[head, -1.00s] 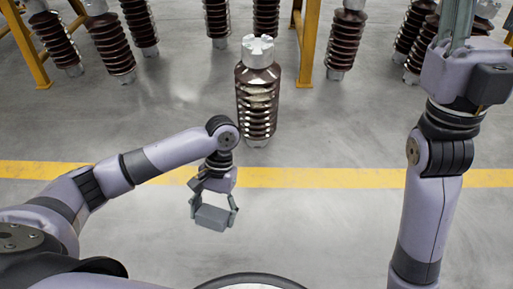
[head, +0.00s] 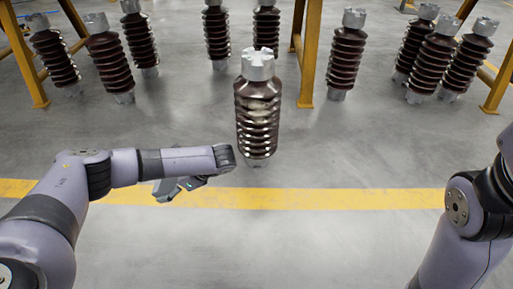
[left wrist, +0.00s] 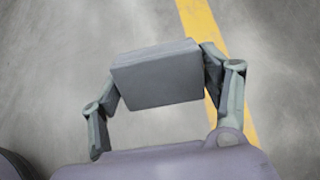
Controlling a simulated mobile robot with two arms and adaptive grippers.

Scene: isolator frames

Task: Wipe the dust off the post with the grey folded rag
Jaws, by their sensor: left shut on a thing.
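The post (head: 257,118) is a brown ribbed insulator with a grey metal cap, standing upright on the floor in the middle of the head view. Pale dust patches (head: 257,105) show on its front ribs. My left gripper (head: 172,190) is left of the post's foot and apart from it, partly hidden by my own arm in the head view. In the left wrist view its two fingers are shut on the grey folded rag (left wrist: 157,76), a flat block held between the fingertips. My right arm is at the right edge; its gripper is out of view.
Several similar insulators (head: 346,55) stand behind the post at the back. Yellow frame legs (head: 310,55) rise among them. A yellow floor line (head: 330,199) crosses in front of the post. The grey floor around the post is clear.

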